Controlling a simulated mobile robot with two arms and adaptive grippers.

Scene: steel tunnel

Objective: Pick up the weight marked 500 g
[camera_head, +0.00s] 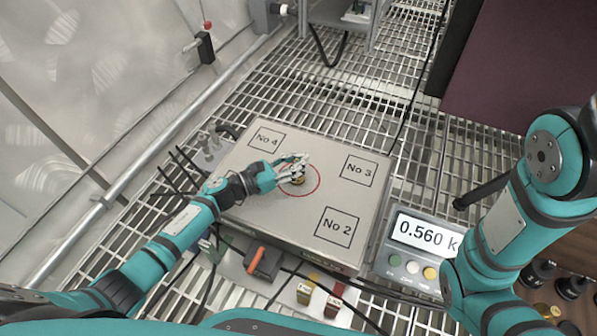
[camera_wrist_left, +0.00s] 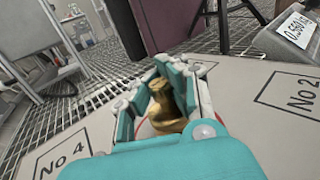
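A brass weight (camera_head: 298,180) stands on the grey scale platform (camera_head: 330,215), inside the red circle at its middle. Its marking cannot be read. In the left wrist view the weight (camera_wrist_left: 168,108) shows a narrow neck and a wider body. My left gripper (camera_head: 302,168) is low over the platform, with its fingers on both sides of the weight. The left wrist view also shows the gripper's fingers (camera_wrist_left: 170,85) around it, but whether they press on it is unclear. My right arm is at the right, and its gripper is out of view.
The scale display (camera_head: 425,235) reads 0.560 k. The platform has squares marked No 2 (camera_head: 340,228), No 3 (camera_head: 360,170) and No 4 (camera_head: 266,138), all bare. Dark weights (camera_head: 573,287) stand at the lower right. Cables and small coloured blocks (camera_head: 304,291) lie in front of the platform.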

